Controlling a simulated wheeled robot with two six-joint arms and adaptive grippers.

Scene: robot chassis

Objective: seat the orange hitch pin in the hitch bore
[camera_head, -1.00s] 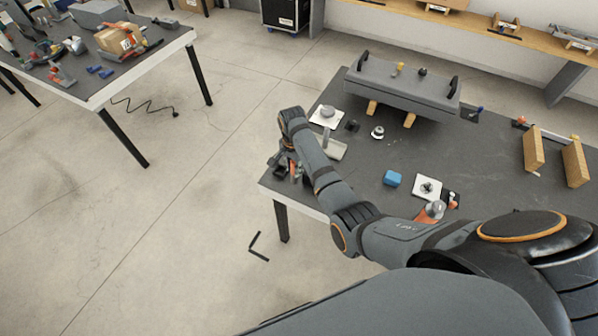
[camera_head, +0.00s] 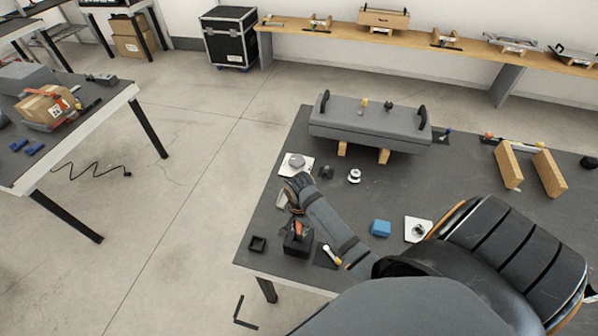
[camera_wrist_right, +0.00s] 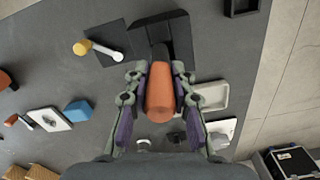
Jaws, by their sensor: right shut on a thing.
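The orange hitch pin (camera_wrist_right: 160,92) shows in the right wrist view between the two fingers of my right gripper (camera_wrist_right: 160,80), which is shut on it. In the head view the pin (camera_head: 299,228) is a small orange shape at the table's near left, below my right gripper (camera_head: 291,203). A dark block (camera_head: 298,244) stands directly under the pin. In the wrist view this block (camera_wrist_right: 172,30) lies just beyond the pin's far end. The pin's lower end and any bore are hidden, so I cannot tell whether the pin is in the block. My left gripper is not in view.
A small black open box (camera_head: 257,244) is left of the block, and a yellow-ended tool (camera_head: 332,255) on a dark pad is right of it. A blue block (camera_head: 381,228), a white plate (camera_head: 418,229) and a long grey case (camera_head: 370,126) share the table.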

